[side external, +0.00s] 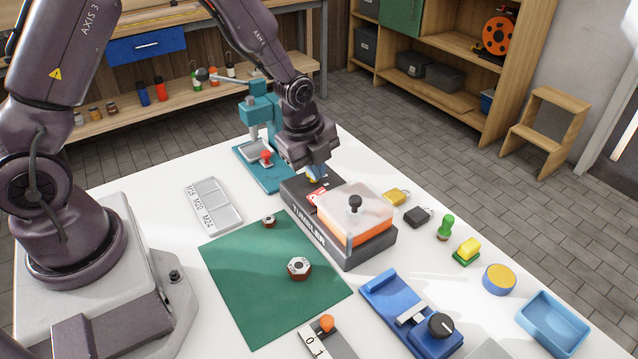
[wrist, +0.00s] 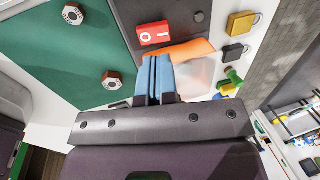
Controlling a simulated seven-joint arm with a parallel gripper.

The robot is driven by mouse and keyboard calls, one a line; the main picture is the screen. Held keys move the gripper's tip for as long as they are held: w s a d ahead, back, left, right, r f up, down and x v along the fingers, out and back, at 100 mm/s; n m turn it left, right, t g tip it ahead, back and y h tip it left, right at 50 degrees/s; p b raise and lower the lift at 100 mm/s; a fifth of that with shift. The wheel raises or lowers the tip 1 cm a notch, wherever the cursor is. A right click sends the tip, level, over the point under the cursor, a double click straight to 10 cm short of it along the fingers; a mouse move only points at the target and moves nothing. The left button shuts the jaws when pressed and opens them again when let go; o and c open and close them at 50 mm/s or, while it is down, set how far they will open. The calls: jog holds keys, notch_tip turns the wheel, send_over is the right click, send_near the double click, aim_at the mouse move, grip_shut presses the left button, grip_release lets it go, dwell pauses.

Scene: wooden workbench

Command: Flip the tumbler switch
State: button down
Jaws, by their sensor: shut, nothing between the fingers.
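The tumbler (side external: 342,243) is a dark box lettered "TUMBLER" with a clear lid (side external: 368,202) over something orange and a black knob on top. Its red rocker switch with white marks (wrist: 155,34) shows clearly in the wrist view. In the side view the switch (side external: 317,197) is partly visible at the box's far end, just below my gripper. My gripper (side external: 315,173) points down above that end. In the wrist view its blue fingers (wrist: 155,62) are together and empty, just short of the switch in the picture. I cannot tell whether they touch the box.
A teal press (side external: 262,125) stands close behind my gripper. A green mat (side external: 255,277) with hex nuts (side external: 299,268) lies left of the tumbler. Padlocks (side external: 397,196), a green peg piece (side external: 446,227) and a blue tray (side external: 555,322) lie to the right.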

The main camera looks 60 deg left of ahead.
jog(key=x, duration=0.5)
jog(key=shift+r, duration=0.1)
jog(key=shift+w, duration=0.1)
